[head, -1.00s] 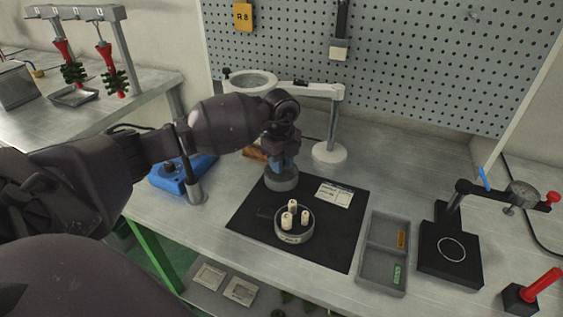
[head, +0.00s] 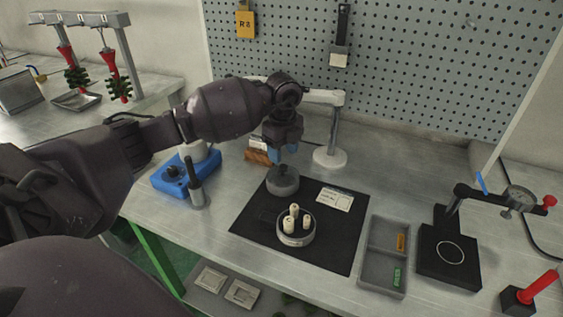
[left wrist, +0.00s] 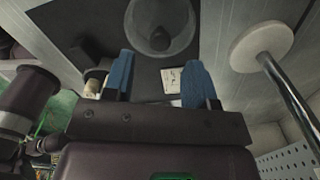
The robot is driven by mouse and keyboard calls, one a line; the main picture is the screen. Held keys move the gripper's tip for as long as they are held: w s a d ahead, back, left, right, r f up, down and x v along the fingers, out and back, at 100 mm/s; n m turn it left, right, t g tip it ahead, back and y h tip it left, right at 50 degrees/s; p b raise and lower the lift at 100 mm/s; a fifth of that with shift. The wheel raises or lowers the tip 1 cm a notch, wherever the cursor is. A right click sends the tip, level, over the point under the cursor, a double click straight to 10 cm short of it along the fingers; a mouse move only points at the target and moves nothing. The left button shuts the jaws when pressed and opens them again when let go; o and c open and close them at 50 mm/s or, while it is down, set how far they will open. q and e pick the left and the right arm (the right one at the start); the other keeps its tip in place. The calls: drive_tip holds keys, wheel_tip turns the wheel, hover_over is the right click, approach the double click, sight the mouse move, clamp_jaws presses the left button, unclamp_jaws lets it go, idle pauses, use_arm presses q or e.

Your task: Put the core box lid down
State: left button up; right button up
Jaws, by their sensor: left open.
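The core box lid (head: 283,184) is a round grey disc with a dark knob. It lies on the back left part of the black mat (head: 330,249), and shows at the top of the left wrist view (left wrist: 143,22). My left gripper (head: 285,152) is just above the lid, open and empty, its blue fingers apart. The round core box (head: 296,239) stands uncovered on the mat in front of the lid, with several off-white cores (head: 294,220) upright in it. In the left wrist view a finger partly hides it. My right gripper is not in view.
A grey two-part tray (head: 368,268) and a black dial-gauge stand (head: 450,254) are right of the mat. A ring-armed stand (head: 329,158) rises behind the gripper. A blue device (head: 170,178) is at the left. The mat's right part is mostly clear.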

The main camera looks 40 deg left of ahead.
sight(283, 166)
use_arm(q)
wheel_tip(283, 166, up, 6)
drive_tip(key=shift+r+p, duration=0.2)
drive_tip(key=shift+p, duration=0.2)
idle(0.4)
